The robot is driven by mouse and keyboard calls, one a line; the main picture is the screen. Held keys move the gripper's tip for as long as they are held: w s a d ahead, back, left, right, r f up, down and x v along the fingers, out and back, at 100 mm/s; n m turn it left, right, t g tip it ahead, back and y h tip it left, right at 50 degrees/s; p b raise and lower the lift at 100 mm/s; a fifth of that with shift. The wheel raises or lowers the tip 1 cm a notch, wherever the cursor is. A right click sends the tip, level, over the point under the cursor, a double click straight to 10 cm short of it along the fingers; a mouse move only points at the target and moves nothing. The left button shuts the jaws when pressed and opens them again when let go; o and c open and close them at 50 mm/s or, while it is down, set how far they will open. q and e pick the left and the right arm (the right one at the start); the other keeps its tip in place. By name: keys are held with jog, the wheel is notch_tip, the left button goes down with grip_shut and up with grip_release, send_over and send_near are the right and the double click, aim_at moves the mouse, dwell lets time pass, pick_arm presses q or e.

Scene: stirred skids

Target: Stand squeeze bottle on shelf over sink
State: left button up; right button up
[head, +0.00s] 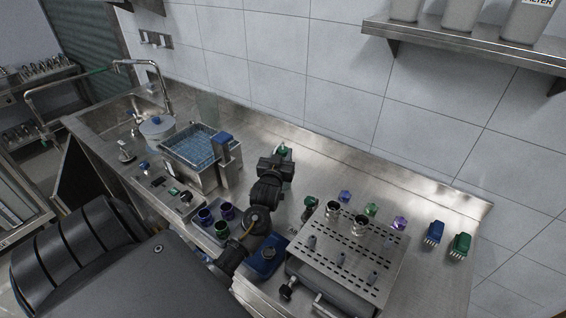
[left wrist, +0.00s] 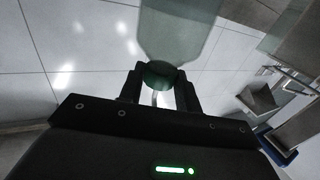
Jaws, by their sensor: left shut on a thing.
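My left gripper (head: 279,158) is over the middle of the steel counter (head: 330,172), toward the wall. In the left wrist view, its fingers (left wrist: 160,88) are shut on the green cap of the squeeze bottle (left wrist: 178,30), whose pale translucent body extends beyond the fingers. In the head view only a small green part of the bottle (head: 284,148) shows past the gripper; the rest is hidden or too faint. A steel wall shelf (head: 470,42) is at the upper right. The sink (head: 105,113) is at the far left. My right gripper is out of view.
Several pale containers (head: 462,16) stand on the shelf. A water bath with a wire basket (head: 193,150) is left of my gripper. A perforated steel plate (head: 345,250) with cups is in front right. Blue (head: 433,233) and green (head: 460,245) brushes lie at right.

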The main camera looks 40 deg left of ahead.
pick_arm(q)
jog(key=shift+s+f, duration=0.1)
grip_shut()
